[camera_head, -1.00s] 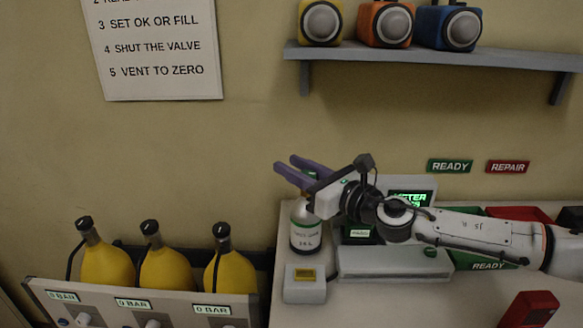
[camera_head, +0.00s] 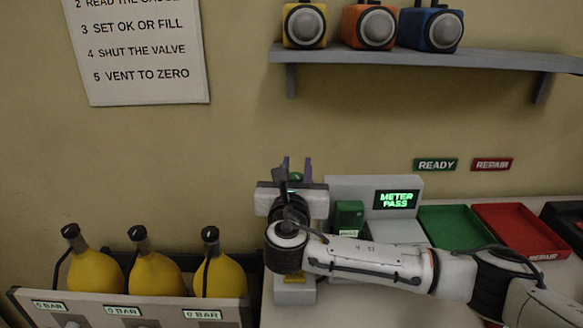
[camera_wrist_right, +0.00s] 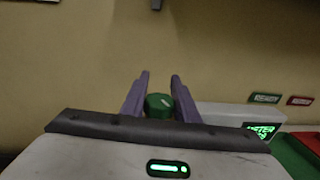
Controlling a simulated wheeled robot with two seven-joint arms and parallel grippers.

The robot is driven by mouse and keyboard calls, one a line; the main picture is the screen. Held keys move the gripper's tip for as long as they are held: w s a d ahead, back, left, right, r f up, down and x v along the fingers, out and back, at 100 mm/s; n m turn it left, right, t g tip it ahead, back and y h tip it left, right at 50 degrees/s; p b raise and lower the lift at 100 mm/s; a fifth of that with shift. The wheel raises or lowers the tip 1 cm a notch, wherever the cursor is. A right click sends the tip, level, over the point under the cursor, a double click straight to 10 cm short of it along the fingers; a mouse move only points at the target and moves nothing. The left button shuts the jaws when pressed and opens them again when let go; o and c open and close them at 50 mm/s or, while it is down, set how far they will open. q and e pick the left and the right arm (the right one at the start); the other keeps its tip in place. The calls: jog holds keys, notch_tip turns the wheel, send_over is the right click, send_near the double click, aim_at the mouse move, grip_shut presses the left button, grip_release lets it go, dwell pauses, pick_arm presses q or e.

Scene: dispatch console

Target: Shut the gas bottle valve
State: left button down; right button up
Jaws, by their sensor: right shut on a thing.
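The green valve knob (camera_head: 295,178) of the gas bottle shows between the purple fingers of my right gripper (camera_head: 294,168) in the head view. In the right wrist view the round green knob (camera_wrist_right: 158,106), with a pale mark on top, sits between the fingers of my right gripper (camera_wrist_right: 159,82). The gripper is shut on it. The white bottle body is hidden behind my right wrist and gripper. My left gripper is not in view.
A meter station (camera_head: 431,184) reading "METER PASS" stands right of the bottle, with a green device (camera_head: 348,217) in it. Green (camera_head: 455,226) and red (camera_head: 510,228) trays lie further right. Yellow bottles (camera_head: 157,275) stand left. A shelf (camera_head: 400,54) hangs above.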

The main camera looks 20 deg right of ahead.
jog(key=shift+s+d+r+m+g+h, duration=0.1)
jog(key=shift+s+d+m+g+h, duration=0.15)
jog(key=shift+m+g+h, duration=0.85)
jog(key=shift+s+d+f+m+g+h, duration=0.1)
jog(key=shift+d+m+g+h, duration=0.2)
jog(key=shift+m+g+h, duration=0.75)
jog(key=shift+s+d+r+m+g+h, duration=0.1)
jog(key=shift+s+d+m+g+h, duration=0.35)
jog(key=shift+h, duration=1.1)
jog(key=shift+w+a+r+m, duration=0.15)
jog(key=shift+w+m, duration=0.1)
jog(key=shift+m, duration=0.15)
jog(key=o, duration=1.1)
jog(key=shift+c, duration=0.2)
jog(key=shift+a+f, duration=0.1)
jog(key=shift+f, duration=0.1)
jog(key=shift+s+a, duration=0.25)
jog(key=shift+a, duration=0.05)
jog(key=v, duration=0.9)
jog(key=shift+b, duration=0.45)
jog(key=shift+s+a, duration=0.1)
jog(key=shift+s, duration=0.05)
